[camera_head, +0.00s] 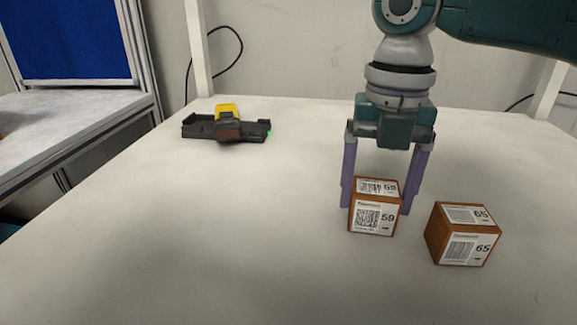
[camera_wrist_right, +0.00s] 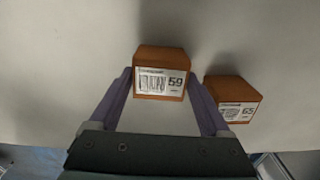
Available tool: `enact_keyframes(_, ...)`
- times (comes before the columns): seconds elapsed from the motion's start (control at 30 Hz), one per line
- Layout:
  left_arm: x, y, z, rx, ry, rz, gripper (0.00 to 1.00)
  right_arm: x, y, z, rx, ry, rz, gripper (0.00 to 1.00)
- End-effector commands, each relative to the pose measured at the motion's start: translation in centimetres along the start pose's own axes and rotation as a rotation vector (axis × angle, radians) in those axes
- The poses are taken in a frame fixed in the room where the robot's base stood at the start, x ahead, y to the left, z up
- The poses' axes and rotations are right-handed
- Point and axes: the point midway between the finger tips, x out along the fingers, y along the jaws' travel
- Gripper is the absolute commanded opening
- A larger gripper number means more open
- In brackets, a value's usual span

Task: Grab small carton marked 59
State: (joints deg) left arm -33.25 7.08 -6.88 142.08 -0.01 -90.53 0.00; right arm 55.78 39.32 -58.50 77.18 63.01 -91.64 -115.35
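The small brown carton marked 59 (camera_head: 373,219) stands on the white table, with white labels on its top and front. It also shows in the right wrist view (camera_wrist_right: 160,72). My right gripper (camera_head: 381,208) points down at it with purple fingers spread wide, one on each side of the carton. In the right wrist view the fingertips (camera_wrist_right: 160,80) reach alongside the carton, and narrow gaps seem to show between fingers and sides; contact is hard to judge. My left gripper is not in view.
A similar carton marked 65 (camera_head: 462,235) stands just right of carton 59, close to the right finger. A black and yellow scanner in its holder (camera_head: 226,127) lies at the back left. The table's left and front areas are clear.

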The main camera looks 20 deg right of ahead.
Motion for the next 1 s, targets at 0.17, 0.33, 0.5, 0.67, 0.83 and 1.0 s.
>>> enact_keyframes(0.17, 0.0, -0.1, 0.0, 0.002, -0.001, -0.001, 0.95, 0.0, 0.0, 0.0, 0.000, 0.000, 0.000, 0.59)
enact_keyframes(0.33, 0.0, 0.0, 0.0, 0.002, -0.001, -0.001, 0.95, 0.0, 0.0, 0.0, 0.000, 0.000, 0.000, 0.40)
enact_keyframes(0.5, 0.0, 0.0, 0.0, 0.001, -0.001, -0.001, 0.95, 0.0, 0.0, 0.0, 0.000, 0.000, 0.000, 0.21)
enact_keyframes(0.67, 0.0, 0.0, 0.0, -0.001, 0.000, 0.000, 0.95, -0.1, 0.0, 0.0, 0.000, -0.001, 0.001, 0.09)
enact_keyframes(0.83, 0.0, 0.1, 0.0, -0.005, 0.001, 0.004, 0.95, -0.1, 0.0, 0.0, 0.000, -0.001, 0.001, 0.09)
enact_keyframes(1.0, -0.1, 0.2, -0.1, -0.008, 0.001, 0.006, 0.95, -1.0, 0.1, 0.1, 0.001, -0.002, 0.003, 0.09)
